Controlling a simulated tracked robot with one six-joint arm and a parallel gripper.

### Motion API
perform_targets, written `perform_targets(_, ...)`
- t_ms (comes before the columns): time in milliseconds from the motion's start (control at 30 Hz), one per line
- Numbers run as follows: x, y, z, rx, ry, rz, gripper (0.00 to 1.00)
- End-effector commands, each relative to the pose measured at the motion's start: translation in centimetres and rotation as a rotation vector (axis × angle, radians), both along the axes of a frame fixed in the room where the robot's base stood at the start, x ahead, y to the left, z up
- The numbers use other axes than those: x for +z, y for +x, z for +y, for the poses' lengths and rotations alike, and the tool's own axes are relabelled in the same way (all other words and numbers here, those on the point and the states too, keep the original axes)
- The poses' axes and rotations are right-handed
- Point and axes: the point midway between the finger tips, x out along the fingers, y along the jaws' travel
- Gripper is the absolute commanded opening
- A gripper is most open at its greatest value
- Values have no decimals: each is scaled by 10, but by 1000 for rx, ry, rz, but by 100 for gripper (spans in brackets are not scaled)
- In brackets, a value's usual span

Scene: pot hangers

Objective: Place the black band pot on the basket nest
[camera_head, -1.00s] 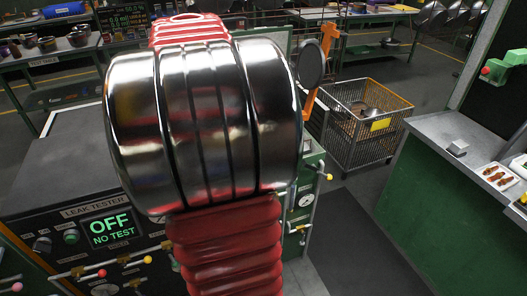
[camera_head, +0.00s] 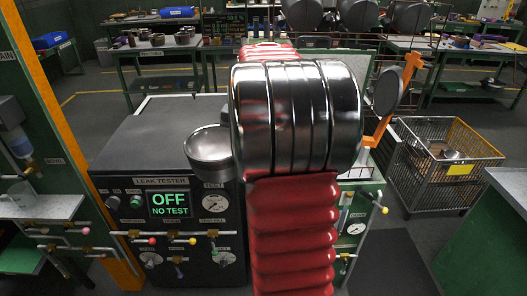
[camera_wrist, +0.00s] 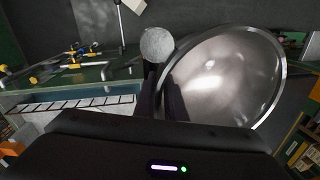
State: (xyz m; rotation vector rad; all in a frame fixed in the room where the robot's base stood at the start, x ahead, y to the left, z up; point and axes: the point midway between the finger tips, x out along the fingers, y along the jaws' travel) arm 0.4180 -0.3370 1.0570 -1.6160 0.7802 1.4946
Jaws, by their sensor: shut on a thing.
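A shiny metal pot (camera_wrist: 225,75) with a wide round rim fills the right of the wrist view. My gripper (camera_wrist: 158,98) is shut on it at the rim's left side, its dark fingers partly in shadow. In the head view a silver bowl shape (camera_head: 210,148), likely the same pot, shows left of my arm, in front of the leak tester. My gripper is hidden behind my arm there. No black band can be made out. The wire basket (camera_head: 398,175) stands on the floor at the right, with metal pieces (camera_head: 450,154) inside, apart from the pot.
The black leak tester (camera_head: 140,150) reads OFF, NO TEST, with valves along its front. An orange stand (camera_head: 408,75) with a dark round pan (camera_head: 388,90) stands between my arm and the basket. Several pots (camera_head: 358,14) hang at the back. A bench (camera_head: 500,220) edges the right.

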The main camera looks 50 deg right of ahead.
Motion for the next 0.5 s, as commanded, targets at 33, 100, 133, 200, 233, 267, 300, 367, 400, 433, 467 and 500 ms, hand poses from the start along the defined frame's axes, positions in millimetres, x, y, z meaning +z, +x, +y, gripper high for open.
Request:
perform_targets(33,-7,15,12,66,1,0,0)
perform_targets(100,-16,33,28,160,1,-1,0)
perform_targets(133,-21,40,35,197,1,-1,0)
perform_targets(200,-30,57,53,282,2,-1,0)
perform_targets(233,-35,63,62,316,2,-2,0)
perform_targets(267,-39,70,70,349,2,-2,0)
perform_targets(300,-44,78,81,394,3,-1,0)
perform_targets(367,-52,89,98,456,3,-2,0)
perform_targets(400,-58,97,110,497,2,-3,0)
perform_targets(433,-62,102,120,526,3,-2,0)
perform_targets(467,-66,106,129,555,3,-2,0)
perform_targets(500,-71,112,141,593,4,-3,0)
